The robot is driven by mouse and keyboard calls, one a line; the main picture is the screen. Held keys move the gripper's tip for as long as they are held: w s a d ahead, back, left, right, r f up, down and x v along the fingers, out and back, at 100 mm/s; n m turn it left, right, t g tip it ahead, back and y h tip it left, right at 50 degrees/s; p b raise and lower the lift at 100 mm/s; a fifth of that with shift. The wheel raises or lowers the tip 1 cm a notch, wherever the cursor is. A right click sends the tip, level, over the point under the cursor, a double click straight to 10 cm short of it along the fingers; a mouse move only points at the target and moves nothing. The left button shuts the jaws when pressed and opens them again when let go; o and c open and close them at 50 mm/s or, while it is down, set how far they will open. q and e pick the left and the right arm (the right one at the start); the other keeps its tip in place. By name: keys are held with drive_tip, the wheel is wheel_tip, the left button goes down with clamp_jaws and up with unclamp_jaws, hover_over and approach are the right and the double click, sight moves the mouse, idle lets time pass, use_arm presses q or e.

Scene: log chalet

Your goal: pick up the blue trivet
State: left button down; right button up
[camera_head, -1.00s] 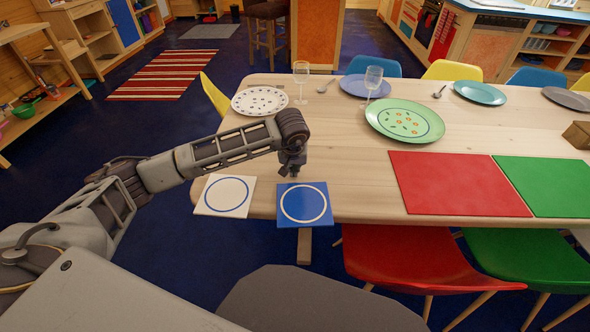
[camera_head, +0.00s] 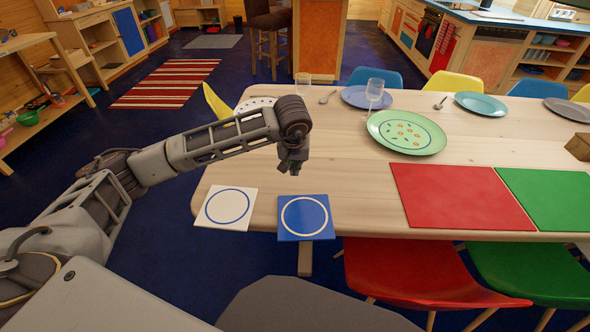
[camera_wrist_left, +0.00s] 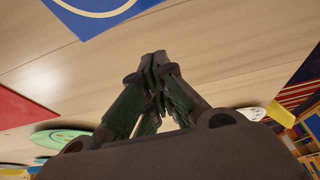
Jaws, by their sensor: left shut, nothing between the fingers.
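The blue trivet (camera_head: 306,217), a flat square with a pale ring, lies at the near left edge of the wooden table (camera_head: 345,190). It also shows at the top of the left wrist view (camera_wrist_left: 85,22), partly cut off by the frame. A white trivet (camera_head: 225,207) with a blue ring lies just left of it. My left gripper (camera_head: 291,170) is above the table, just beyond the blue trivet's far edge and apart from it. In the left wrist view its fingers (camera_wrist_left: 154,58) are together with nothing between them. My right gripper is in neither view.
A red mat (camera_head: 460,197) and a green mat (camera_head: 548,202) lie to the right. A green plate (camera_head: 406,132), a wine glass (camera_head: 374,90) and a blue plate (camera_head: 367,97) stand farther back. A red chair (camera_head: 425,270) is at the near edge. Bare tabletop lies right of the blue trivet.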

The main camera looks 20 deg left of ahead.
use_arm(q)
drive_tip(key=shift+v, duration=1.15)
